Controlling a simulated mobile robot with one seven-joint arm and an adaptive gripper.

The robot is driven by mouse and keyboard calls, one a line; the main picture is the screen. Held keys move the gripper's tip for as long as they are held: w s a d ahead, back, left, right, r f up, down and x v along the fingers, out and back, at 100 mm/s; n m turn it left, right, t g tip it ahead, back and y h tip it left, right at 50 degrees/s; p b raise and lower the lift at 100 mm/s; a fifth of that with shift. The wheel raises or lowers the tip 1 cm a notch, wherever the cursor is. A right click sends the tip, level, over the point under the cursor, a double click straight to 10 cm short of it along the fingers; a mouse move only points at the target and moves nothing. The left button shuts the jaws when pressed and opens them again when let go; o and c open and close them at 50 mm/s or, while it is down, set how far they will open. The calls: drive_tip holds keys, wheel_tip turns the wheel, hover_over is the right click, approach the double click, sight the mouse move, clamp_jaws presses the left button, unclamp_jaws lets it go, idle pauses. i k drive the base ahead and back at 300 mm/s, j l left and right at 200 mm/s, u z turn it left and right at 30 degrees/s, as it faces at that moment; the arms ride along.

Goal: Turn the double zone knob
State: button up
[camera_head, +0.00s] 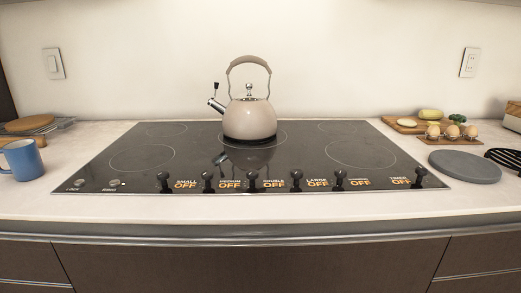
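The black glass cooktop (300,165) has a row of small black knobs along its front edge. The orange label reading DOUBLE OFF (273,183) is near the middle of the row. One knob (252,181) stands just left of this label and another knob (296,180) just right of it. The label does not show clearly which of the two it belongs to. Both knobs look upright, and nothing touches them. The other readable labels in the row also say OFF. My gripper is not in view.
A beige kettle (250,117) stands at the cooktop's back centre, behind the knobs. A blue mug (22,160) is at the left. A grey round slab (465,167) and an egg holder (452,139) are at the right. The counter's front strip (260,208) is clear.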

sight(252, 175)
drive_tip(key=k+l+u, duration=0.2)
drive_tip(key=l, duration=0.25)
drive_tip(key=l+u, duration=0.25)
drive_tip(key=l, duration=0.15)
drive_tip(key=k+l+u, duration=0.2)
drive_tip(key=l, duration=0.2)
drive_tip(key=i, duration=0.4)
